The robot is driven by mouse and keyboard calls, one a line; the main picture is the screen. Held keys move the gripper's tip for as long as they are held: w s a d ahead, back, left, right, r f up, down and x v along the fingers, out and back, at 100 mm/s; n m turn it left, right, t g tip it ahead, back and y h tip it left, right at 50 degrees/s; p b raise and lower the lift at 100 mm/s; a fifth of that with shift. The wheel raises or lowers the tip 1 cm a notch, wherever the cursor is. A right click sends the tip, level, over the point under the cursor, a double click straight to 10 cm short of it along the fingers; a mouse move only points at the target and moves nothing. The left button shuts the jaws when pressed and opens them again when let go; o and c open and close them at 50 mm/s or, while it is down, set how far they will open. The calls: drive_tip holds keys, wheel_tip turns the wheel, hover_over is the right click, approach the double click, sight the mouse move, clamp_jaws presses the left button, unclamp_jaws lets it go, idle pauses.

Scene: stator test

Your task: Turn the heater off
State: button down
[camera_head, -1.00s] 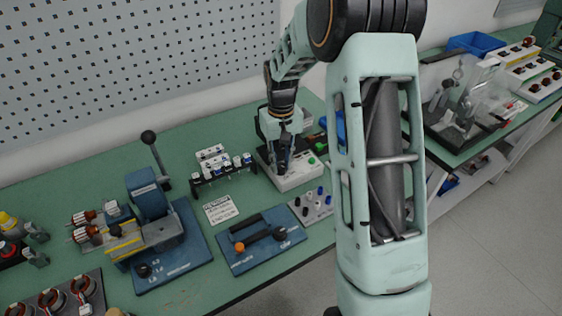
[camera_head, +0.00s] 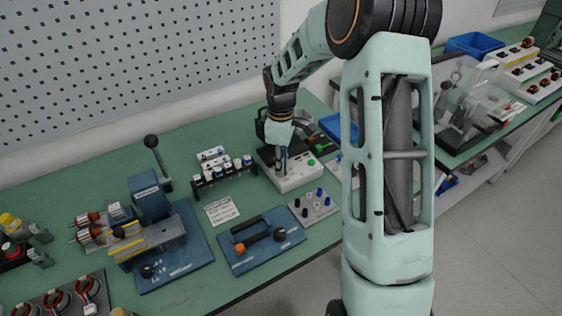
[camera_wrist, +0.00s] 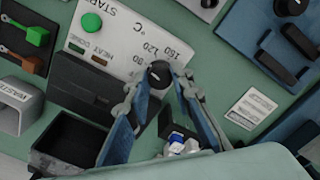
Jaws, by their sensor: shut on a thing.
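The heater is a white box (camera_head: 301,176) on the green bench. A black round knob (camera_wrist: 159,74) sits by the scale. My gripper (camera_wrist: 160,80) is shut on this knob, a fingertip on each side. In the head view my gripper (camera_head: 282,168) points down onto the heater's left part, and it hides the knob there. The knob's pointer setting is hard to read.
A rack of small parts (camera_head: 224,172) stands left of the heater. A grey plate with blue and black pegs (camera_head: 313,207) and a blue fixture (camera_head: 262,241) lie in front. A lever press (camera_head: 152,205) stands farther left. A blue bin (camera_head: 338,128) is behind right.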

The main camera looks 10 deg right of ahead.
drive_tip(key=n+p, duration=0.2)
drive_tip(key=n, duration=0.3)
drive_tip(key=shift+r+n, duration=0.15)
drive_tip(key=shift+n, duration=0.15)
drive_tip(key=n+p, duration=0.2)
drive_tip(key=n, duration=0.3)
drive_tip(key=shift+n, duration=0.3)
drive_tip(key=c, duration=1.7)
unclamp_jaws()
drive_tip(key=shift+r, duration=3.9)
drive_tip(key=shift+p, duration=0.3)
